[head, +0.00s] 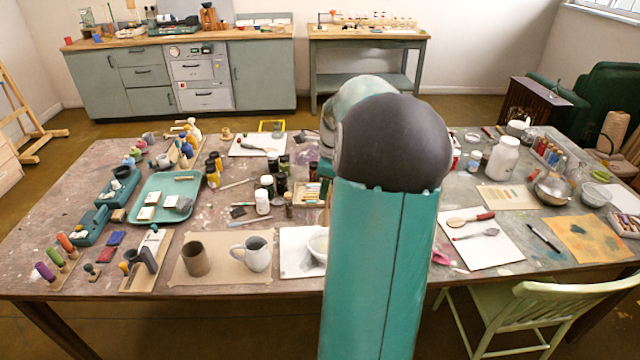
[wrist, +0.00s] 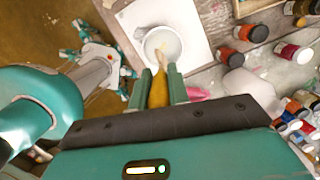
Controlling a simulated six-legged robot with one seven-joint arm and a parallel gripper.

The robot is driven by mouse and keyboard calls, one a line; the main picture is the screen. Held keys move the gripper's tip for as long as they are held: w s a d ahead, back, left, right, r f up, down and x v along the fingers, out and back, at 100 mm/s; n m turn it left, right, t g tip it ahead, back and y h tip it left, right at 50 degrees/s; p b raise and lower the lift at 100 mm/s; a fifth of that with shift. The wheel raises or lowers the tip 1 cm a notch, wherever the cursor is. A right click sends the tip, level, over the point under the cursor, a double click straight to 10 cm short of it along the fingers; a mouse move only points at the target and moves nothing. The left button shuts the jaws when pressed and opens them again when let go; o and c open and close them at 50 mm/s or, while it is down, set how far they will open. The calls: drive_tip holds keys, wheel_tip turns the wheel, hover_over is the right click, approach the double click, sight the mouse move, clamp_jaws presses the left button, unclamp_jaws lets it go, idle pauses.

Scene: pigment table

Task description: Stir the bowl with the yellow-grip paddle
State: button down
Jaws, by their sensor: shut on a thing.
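The white bowl (wrist: 174,41) stands on a pale sheet at the top of the wrist view. In the head view the bowl (head: 317,246) is partly hidden behind my arm. My gripper (wrist: 162,82) is shut on the yellow grip of the paddle (wrist: 158,94), one finger on each side. The paddle points away from the gripper toward the bowl, its pale far end over or inside the bowl's opening. I cannot tell whether it touches the bottom. The gripper is just on the near side of the bowl. My arm hides gripper and paddle in the head view.
A grey mug (head: 257,253) and a brown cup (head: 196,258) stand left of the bowl. Several paint jars stand right of it in the wrist view, including a red-labelled jar (wrist: 287,50). A green chair (head: 545,300) is at the table's front right.

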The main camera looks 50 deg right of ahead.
sight(326, 209)
drive_tip(key=shift+s+f, duration=0.15)
drive_tip(key=shift+f, duration=4.85)
